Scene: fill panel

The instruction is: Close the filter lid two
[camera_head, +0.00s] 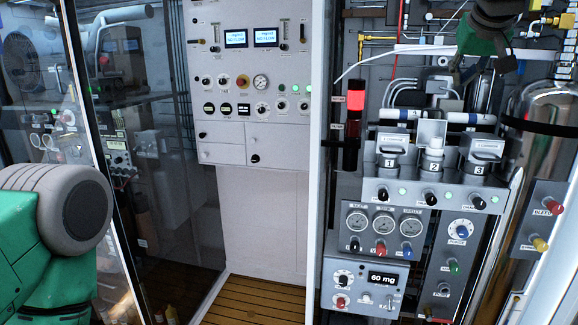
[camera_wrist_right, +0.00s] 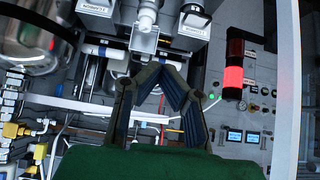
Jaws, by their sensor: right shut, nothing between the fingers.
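Filter two (camera_head: 432,166) is the middle of three numbered canisters on the grey panel at right. Its light grey lid (camera_head: 431,131) stands raised behind the canister, unlike the flat lids of filter one (camera_head: 391,150) and filter three (camera_head: 480,155). In the upside-down right wrist view, the raised lid (camera_wrist_right: 144,38) shows at the top, beyond the fingers. My right gripper (camera_head: 484,72) is above and behind the canisters, towards filter three, apart from the lid. Its fingers (camera_wrist_right: 163,70) are shut and empty. My left gripper is out of view; only the left arm shows.
A blue-banded horizontal pipe (camera_head: 440,117) runs behind the filters. A red lamp (camera_head: 354,103) stands left of them, and a shiny metal cylinder (camera_head: 552,125) at right. Knobs and gauges (camera_head: 384,222) fill the panel below. A white post (camera_head: 320,160) borders the panel's left side.

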